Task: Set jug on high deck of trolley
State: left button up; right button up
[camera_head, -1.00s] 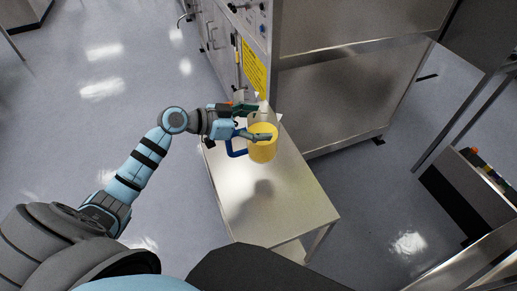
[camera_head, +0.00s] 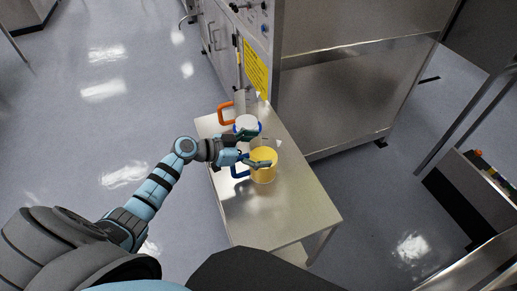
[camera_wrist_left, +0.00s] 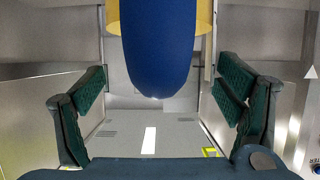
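The yellow jug (camera_head: 263,171) with a blue handle (camera_head: 240,171) appears to stand upright on the top deck of the metal trolley (camera_head: 275,220). My left gripper (camera_head: 250,149) is at the jug's handle side, its fingers spread. In the left wrist view the blue handle (camera_wrist_left: 158,45) hangs between the two open dark green fingers (camera_wrist_left: 160,98), with clear gaps on both sides. Part of the yellow body shows behind the handle. My fingers hide part of the jug's rim in the head view. My right gripper is not in view.
A steel cabinet (camera_head: 345,100) rises close behind the trolley. The near part of the deck is clear.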

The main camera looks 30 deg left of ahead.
pick_arm(q)
jog(key=shift+o, duration=0.4)
jog(key=shift+r, duration=0.1)
jog(key=v, duration=1.2)
jog(key=shift+r, duration=0.15)
jog(key=shift+s, duration=0.1)
